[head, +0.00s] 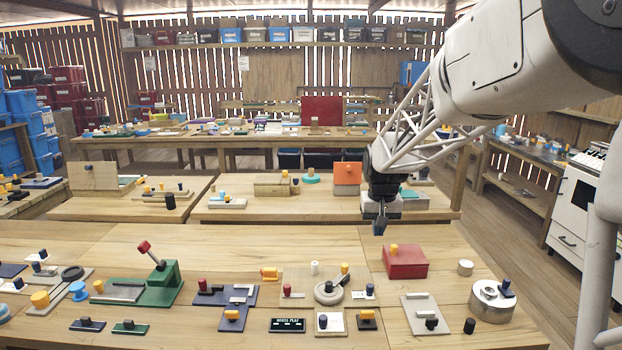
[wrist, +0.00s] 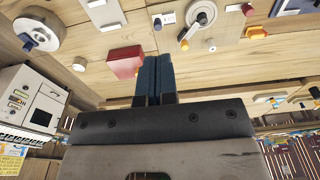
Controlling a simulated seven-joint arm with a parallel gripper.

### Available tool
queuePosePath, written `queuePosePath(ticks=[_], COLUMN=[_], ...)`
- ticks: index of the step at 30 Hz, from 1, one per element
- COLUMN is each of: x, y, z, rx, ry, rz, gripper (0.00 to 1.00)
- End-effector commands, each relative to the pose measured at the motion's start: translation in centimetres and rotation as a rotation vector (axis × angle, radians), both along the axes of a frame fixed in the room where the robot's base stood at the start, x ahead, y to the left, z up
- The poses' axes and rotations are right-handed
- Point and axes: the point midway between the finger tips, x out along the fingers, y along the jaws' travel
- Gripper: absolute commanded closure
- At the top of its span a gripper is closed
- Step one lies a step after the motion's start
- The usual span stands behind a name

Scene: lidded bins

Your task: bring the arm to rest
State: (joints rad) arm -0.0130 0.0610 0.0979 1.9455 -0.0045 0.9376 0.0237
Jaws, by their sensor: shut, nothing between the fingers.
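My gripper (head: 380,222) hangs over the far side of the front workbench (head: 230,240), pointing down, above and slightly left of the red box. Its dark fingers are together with nothing between them. In the wrist view my gripper (wrist: 150,62) shows two blue-black fingers side by side, closed. The red box (head: 406,264) with a yellow knob stands on the bench below and right of the fingers; it also shows in the wrist view (wrist: 123,58). The fingers look apart from everything on the bench.
A silver round container (head: 491,304), a grey sliding panel (head: 424,314), a crank wheel (head: 328,292) and a green lever block (head: 162,284) sit on the front bench. An orange panel (head: 347,173) stands on the bench behind my gripper. A white cabinet (head: 574,205) is at right.

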Motion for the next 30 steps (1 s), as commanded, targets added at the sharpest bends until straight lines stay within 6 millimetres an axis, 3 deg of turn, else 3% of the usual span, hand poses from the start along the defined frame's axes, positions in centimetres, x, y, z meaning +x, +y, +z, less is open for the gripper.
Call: queuePosePath(ticks=[15, 30], x=[-12.5, -24.5], y=[-0.6, -1.0], z=[3.7, 4.2], rx=[-0.001, -0.003], ry=[-0.042, -0.079], rz=[-0.004, -0.007], gripper=[1.0, 1.0])
